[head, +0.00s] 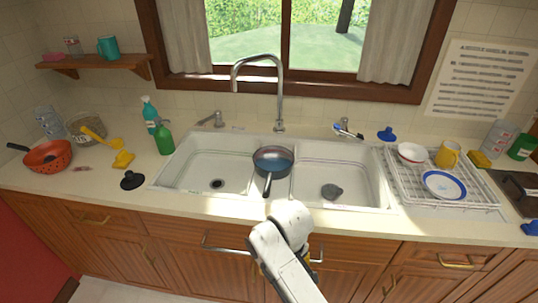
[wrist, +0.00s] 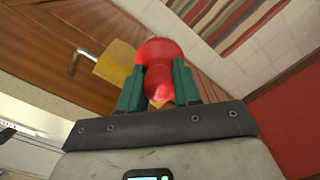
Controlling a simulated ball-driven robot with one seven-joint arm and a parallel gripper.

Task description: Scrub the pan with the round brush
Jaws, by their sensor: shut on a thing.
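The dark pan (head: 273,160), bluish inside, rests on the divider between the two sink basins. Its handle points to the front. In the wrist view my gripper (wrist: 158,78) has its green fingers closed on a red thing (wrist: 160,50) with a rounded, bulbous end. It may be the round brush, but no bristles show clearly. A yellowish block shows beside and behind it; I cannot tell whether it belongs to it. In the head view my arm is low in front of the cabinets, below the pan, and hides the fingers.
The faucet (head: 279,90) rises behind the pan. A green bottle (head: 164,139) and red colander (head: 48,157) stand left. A dish rack (head: 410,184) with dishes is right.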

